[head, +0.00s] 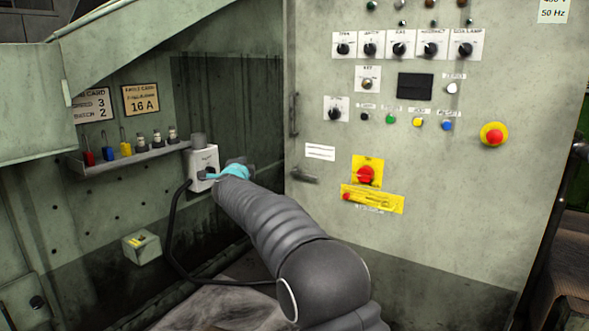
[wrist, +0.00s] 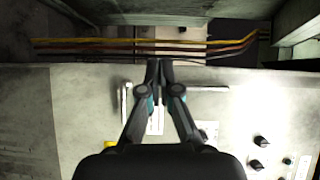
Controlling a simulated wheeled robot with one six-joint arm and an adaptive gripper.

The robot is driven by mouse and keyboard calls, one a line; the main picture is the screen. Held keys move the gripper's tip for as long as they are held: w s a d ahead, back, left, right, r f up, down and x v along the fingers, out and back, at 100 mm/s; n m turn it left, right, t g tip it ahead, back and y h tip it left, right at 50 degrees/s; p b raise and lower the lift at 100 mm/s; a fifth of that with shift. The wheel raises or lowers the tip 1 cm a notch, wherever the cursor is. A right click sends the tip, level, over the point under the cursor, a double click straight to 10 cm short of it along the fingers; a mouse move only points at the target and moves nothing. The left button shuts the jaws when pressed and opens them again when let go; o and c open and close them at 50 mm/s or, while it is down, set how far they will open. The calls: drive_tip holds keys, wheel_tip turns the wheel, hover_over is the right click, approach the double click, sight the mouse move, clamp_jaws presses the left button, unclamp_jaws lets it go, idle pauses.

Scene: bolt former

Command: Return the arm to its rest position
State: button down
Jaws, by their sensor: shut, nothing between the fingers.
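My gripper (wrist: 160,68) shows in the wrist view with its two dark fingers together and nothing between them. Its fingertips overlap the edge of a pale panel (wrist: 220,108) in the picture; I cannot tell whether they touch it. In the head view my grey arm (head: 270,220) reaches from the bottom right up and left, ending in a teal part near a white box (head: 202,165) on the left wall. The fingers cannot be made out there.
The control cabinet (head: 440,185) on the right carries knobs, buttons and a red emergency stop (head: 494,134). A shelf (head: 130,157) holds padlocks on the left. A black cable (head: 172,235) hangs from the white box. Coloured cables (wrist: 120,46) run beyond the panel edge.

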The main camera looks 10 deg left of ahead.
drive_tip(key=s+a+f+n+g+y, duration=0.5)
drive_tip(key=f+n, duration=0.3)
drive_tip(key=f, duration=0.3)
drive_tip(key=s+d+f+n+g, duration=0.35)
drive_tip(key=s+d+n, duration=0.2)
drive_tip(key=s, duration=0.35)
drive_tip(key=s+d+r+n+g+h+p, duration=0.1)
drive_tip(key=s+d+n+g+h+p, duration=0.15)
drive_tip(key=s+d, duration=1.4)
drive_tip(key=s+d+n+g+h+p, duration=0.1)
drive_tip(key=s+d+g+h+p, duration=0.2)
drive_tip(key=s+d, duration=1.35)
drive_tip(key=s+d+r+m+t+h, duration=0.1)
drive_tip(key=s+d+r, duration=0.1)
drive_tip(key=d, duration=0.4)
drive_tip(key=s+d+r+m+t+h+p, duration=0.1)
drive_tip(key=s+d+r+h, duration=0.1)
drive_tip(key=s+d+r, duration=0.1)
drive_tip(key=s+d, duration=0.1)
drive_tip(key=d, duration=0.1)
drive_tip(key=shift+d+r+p, duration=0.3)
drive_tip(key=shift+d, duration=0.05)
